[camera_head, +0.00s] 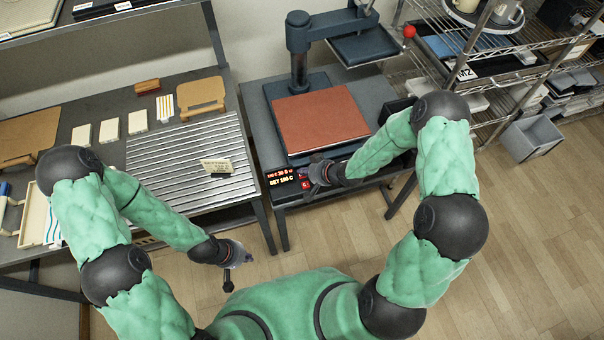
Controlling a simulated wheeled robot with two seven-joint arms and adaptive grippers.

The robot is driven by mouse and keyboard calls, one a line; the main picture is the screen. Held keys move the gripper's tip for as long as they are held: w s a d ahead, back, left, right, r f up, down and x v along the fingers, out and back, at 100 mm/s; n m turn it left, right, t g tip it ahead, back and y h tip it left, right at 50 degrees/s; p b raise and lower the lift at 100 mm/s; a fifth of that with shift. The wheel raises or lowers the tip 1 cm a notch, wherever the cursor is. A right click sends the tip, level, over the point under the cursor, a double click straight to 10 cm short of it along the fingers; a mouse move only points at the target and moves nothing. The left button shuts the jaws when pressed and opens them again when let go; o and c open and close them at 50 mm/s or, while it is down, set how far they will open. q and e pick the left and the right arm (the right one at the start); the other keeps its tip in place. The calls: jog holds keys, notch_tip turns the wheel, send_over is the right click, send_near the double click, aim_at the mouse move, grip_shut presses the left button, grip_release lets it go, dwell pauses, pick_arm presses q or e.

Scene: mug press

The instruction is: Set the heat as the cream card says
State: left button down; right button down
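The cream card (217,167) stands tilted on the ribbed metal surface of the left table; its print is too small to read. The heat press (320,116) has a reddish-brown pad and stands on the dark table in the middle. Its control display (281,177) at the front left corner shows lit digits; the lower line looks like "SET 180 C", though the digits are blurred. My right gripper (308,177) is right beside the display, over red buttons that it partly hides. Contact cannot be told. My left gripper (241,256) hangs low over the floor, away from both tables.
A red-knobbed lever (409,32) rises at the press's back right. Cream blocks (110,130), wooden boards (201,95) and a striped sheet (165,107) lie on the left table. Wire shelving (485,50) stands right, with a grey bin (533,138) on the floor.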

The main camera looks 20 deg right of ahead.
jog(key=shift+r+p, duration=0.65)
jog(key=shift+r, duration=0.2)
notch_tip(320, 180, up, 5)
jog(key=p, duration=0.4)
dwell(2.7)
